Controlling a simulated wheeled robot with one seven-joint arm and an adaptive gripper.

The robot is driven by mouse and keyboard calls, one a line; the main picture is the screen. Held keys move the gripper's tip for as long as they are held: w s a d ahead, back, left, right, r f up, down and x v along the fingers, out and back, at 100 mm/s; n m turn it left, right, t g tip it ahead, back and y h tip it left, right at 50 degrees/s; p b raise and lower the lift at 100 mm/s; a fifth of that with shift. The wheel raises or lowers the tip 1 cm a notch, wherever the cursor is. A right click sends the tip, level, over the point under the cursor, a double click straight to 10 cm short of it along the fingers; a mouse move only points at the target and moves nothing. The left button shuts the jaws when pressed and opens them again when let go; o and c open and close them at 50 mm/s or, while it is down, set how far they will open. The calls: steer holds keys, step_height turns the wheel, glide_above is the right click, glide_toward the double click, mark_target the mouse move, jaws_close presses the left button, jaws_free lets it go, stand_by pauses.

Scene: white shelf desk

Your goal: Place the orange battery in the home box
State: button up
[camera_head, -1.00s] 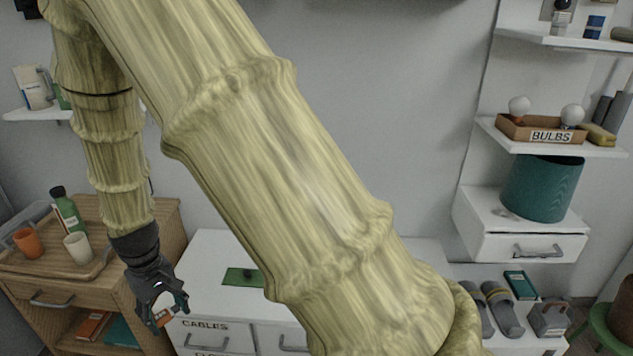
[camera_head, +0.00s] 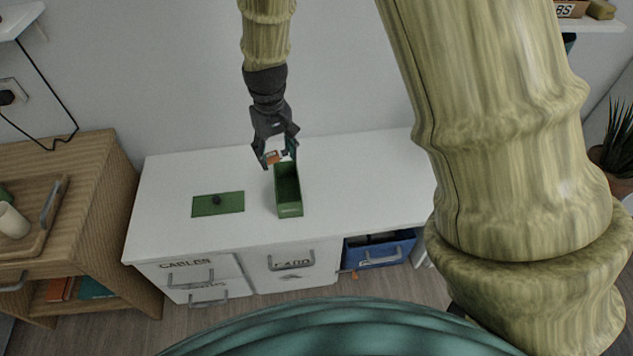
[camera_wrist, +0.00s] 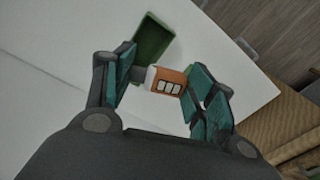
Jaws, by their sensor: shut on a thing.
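My gripper (camera_head: 275,155) is shut on a small orange and white battery (camera_head: 272,157), which shows orange with a white end between the fingers in the wrist view (camera_wrist: 168,82). The gripper is above the back end of an open green box (camera_head: 289,212) on the white desk. A flat green lid (camera_head: 230,204) with a dark knob lies on the desk left of the box. A green piece (camera_wrist: 153,38) shows past the fingers in the wrist view; I cannot tell whether it is box or lid. No home label is readable.
The white desk (camera_head: 370,165) is clear right of the box. A wooden cabinet (camera_head: 95,215) with a tray stands to the left. A blue drawer (camera_head: 380,255) sits open under the desk front, beside the labelled white drawers (camera_head: 190,275).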

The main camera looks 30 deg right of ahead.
mark_target(282, 155)
steer(key=d+f+n, duration=0.1)
steer(key=w+f+n, duration=0.1)
steer(key=f+n, duration=0.1)
steer(key=shift+w+d+n, duration=0.15)
steer(key=shift+d+n, duration=0.15)
steer(key=shift+d, duration=0.1)
steer(key=shift+w+d+f+n+b, duration=0.35)
steer(key=shift+f+n, duration=1.45)
steer(key=shift+f, duration=1.25)
steer(key=shift+w+d+f+n+b, duration=0.1)
steer(key=shift+w+d+f+n, duration=0.25)
steer(key=shift+f+n, duration=2.1)
steer(key=shift+w+d+f+n+b, duration=0.4)
steer(key=shift+f+n, duration=0.75)
steer(key=shift+f, duration=2.55)
steer(key=shift+w+a+f, duration=0.1)
steer(key=shift+a, duration=0.1)
steer(key=o, duration=1)
step_height(282, 155, up, 12)
steer(key=shift+r+p, duration=0.15)
steer(key=shift+p, duration=1)
